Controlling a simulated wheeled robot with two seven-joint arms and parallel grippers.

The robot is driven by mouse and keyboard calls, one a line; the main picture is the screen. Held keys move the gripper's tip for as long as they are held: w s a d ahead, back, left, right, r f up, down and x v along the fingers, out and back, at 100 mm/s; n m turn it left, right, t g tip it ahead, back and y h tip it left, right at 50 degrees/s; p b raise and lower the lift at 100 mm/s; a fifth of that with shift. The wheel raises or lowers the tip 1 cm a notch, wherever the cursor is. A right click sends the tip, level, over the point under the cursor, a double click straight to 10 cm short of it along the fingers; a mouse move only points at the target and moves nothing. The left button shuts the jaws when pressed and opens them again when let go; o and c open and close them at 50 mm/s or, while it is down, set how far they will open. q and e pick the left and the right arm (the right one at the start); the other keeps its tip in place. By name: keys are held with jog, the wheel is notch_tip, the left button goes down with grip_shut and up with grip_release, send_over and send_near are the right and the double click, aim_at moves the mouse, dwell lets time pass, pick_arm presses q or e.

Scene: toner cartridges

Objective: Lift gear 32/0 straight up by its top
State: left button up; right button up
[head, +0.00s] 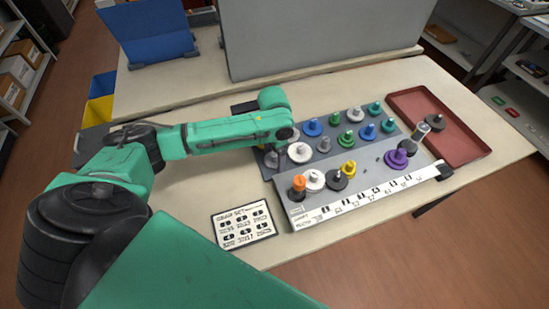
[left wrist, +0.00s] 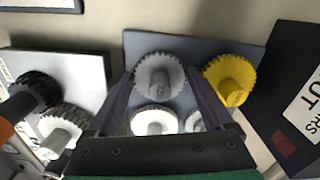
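My left gripper (head: 284,146) points down over the left part of the grey gear board (head: 325,148). In the left wrist view its two dark fingers (left wrist: 160,72) stand apart on either side of a pale grey-white gear (left wrist: 160,82) with a raised hub. No closed grip on it shows. The marks on the hub are too small to read, so I cannot tell if it is gear 32/0. A yellow gear (left wrist: 228,80) stands just right of the fingers. Another white gear (left wrist: 153,122) lies nearer the gripper base, partly hidden. My right gripper is not in view.
An orange-topped dark gear (head: 299,186) and a white gear (head: 314,181) stand at the board's front left. A red tray (head: 462,145) lies at the right. A printed card (head: 243,227) lies in front. Upright blue (head: 150,33) and grey (head: 310,38) panels stand behind.

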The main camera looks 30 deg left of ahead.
pick_arm(q)
jog(key=c, duration=0.9)
jog(key=shift+r, duration=0.15)
